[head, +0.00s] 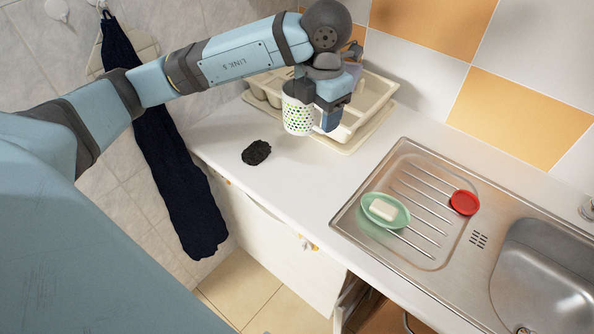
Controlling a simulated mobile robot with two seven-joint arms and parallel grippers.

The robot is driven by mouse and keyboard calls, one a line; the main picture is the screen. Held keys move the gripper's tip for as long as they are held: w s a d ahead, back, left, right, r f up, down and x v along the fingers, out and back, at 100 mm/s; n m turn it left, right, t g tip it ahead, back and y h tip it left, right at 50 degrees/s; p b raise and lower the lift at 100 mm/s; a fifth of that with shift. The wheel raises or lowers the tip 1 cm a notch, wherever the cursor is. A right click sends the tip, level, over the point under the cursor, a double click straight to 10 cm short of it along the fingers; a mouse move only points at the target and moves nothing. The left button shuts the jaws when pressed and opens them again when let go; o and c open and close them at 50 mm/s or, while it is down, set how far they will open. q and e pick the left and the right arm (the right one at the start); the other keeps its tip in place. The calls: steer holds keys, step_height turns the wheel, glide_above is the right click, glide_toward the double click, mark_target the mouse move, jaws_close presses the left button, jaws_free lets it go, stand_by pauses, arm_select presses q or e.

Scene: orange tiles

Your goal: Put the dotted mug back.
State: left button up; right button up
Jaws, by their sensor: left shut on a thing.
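The dotted mug (297,114) is white with green dots and shows in the head view at upper centre. My left gripper (322,112) is shut on it from its right side and holds it upright, in front of the cream dish rack (376,98). The mug's handle side is partly hidden by the gripper. I cannot tell how high the mug is above the counter or the rack's tray. My right gripper is not in view.
A dark scrubber (256,152) lies on the white counter (300,190). On the steel drainboard (408,176) are a green dish (372,203) with white soap (383,210) and a red round item (464,202). The sink basin (545,270) is at right. A dark towel (165,150) hangs at left.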

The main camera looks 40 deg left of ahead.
arm_select(q)
steer(key=shift+a+n, duration=0.15)
steer(key=shift+n, duration=0.85)
steer(key=shift+f+p, duration=0.8)
steer(key=shift+f, duration=9.2)
steer(key=shift+f, duration=0.2)
steer(key=o, duration=1.3)
steer(key=shift+r, duration=0.15)
